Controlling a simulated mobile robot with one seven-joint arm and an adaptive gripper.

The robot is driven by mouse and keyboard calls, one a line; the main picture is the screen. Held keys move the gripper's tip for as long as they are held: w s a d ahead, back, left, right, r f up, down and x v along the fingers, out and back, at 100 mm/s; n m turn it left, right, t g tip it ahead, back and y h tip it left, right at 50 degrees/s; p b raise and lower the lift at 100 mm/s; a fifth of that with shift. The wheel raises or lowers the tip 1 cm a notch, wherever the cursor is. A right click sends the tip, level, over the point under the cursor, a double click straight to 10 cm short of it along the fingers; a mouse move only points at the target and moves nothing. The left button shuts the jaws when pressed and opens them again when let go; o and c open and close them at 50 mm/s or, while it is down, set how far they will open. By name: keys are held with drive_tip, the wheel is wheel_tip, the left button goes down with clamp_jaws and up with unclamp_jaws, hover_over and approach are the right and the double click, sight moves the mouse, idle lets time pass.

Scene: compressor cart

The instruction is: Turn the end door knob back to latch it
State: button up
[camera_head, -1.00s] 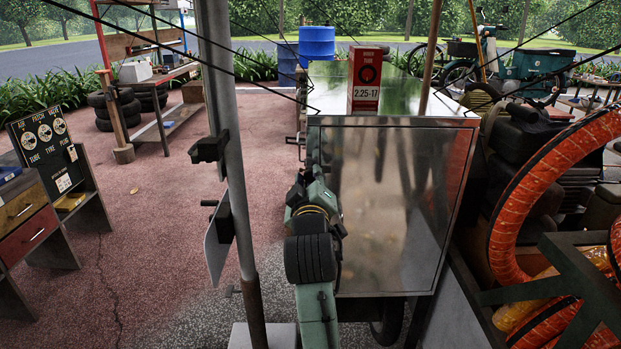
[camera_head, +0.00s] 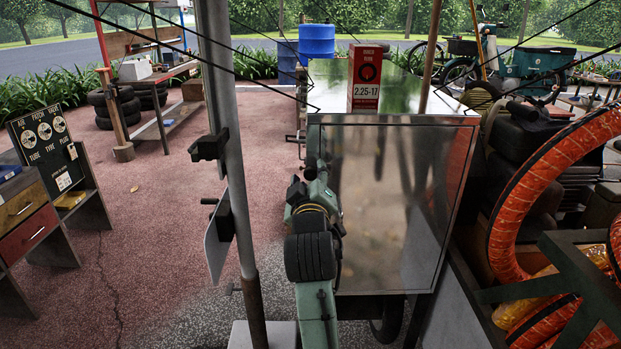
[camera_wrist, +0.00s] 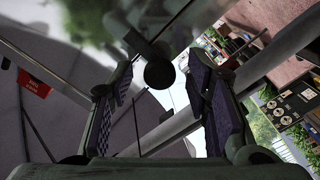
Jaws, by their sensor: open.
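The end door (camera_head: 400,210) is a shiny metal panel on the near face of the cart in the head view. It looks closed, but I cannot tell whether it is latched. In the wrist view a dark round knob (camera_wrist: 159,74) on a bracket sits between the ends of my fingers. My gripper (camera_wrist: 162,86) is open around it, with a finger on each side and gaps showing. In the head view my arm reaches to the door's left edge and hides the knob and most of the gripper.
A grey post (camera_head: 232,170) stands close left of my arm. A red and white box (camera_head: 366,80) stands on top of the cart. An orange coiled hose (camera_head: 525,190) is at the right. Thin dark cables cross overhead.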

drive_tip(key=s, duration=0.7)
drive_tip(key=shift+s, duration=0.25)
